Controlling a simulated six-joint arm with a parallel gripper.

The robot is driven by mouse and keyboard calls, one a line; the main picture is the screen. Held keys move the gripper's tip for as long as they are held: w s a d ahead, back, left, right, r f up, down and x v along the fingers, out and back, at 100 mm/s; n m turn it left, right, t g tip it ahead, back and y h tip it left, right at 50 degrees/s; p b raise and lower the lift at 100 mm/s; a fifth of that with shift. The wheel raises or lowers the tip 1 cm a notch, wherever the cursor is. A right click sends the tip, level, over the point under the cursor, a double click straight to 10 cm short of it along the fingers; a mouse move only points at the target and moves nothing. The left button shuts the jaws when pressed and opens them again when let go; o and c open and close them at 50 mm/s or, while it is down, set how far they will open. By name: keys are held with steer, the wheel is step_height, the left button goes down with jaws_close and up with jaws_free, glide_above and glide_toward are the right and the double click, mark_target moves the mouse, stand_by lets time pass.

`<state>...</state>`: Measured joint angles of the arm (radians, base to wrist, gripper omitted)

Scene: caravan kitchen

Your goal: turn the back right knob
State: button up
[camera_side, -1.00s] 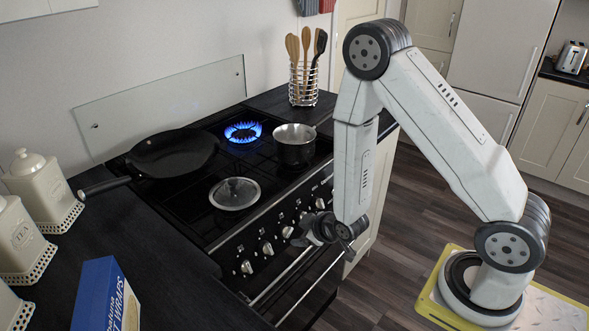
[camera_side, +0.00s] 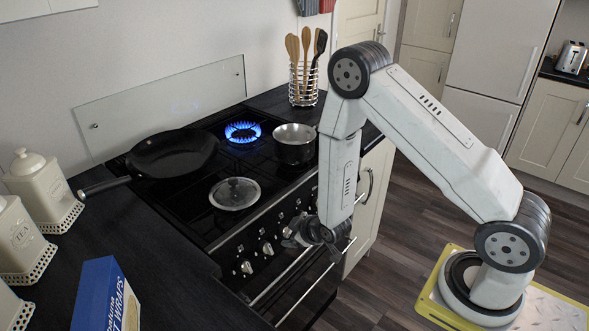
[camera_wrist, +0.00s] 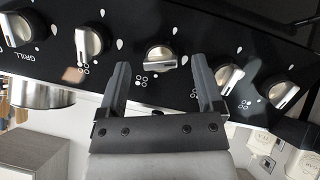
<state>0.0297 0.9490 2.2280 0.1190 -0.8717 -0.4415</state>
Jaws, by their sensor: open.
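A row of silver knobs on the black front panel shows in the wrist view. The central knob (camera_wrist: 160,56) has its grip bar lying across the picture, while the neighbouring knob (camera_wrist: 89,42) has its bar nearly upright. My gripper (camera_wrist: 161,70) is open, with one finger to each side of the central knob; contact cannot be told. In the side view my gripper (camera_side: 297,236) is at the front panel, hiding some knobs. The back right burner (camera_side: 243,132) burns with a blue flame. The small burner marks are too small to read surely.
A black frying pan (camera_side: 175,152) stands on the back left burner, a saucepan (camera_side: 295,147) on the front right. A glass lid (camera_side: 234,194) lies at front left. The oven handle (camera_side: 285,274) runs below the knobs. Canisters (camera_side: 38,180) stand left of the stove.

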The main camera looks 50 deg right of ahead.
steer(key=shift+x, duration=1.15)
jaws_close()
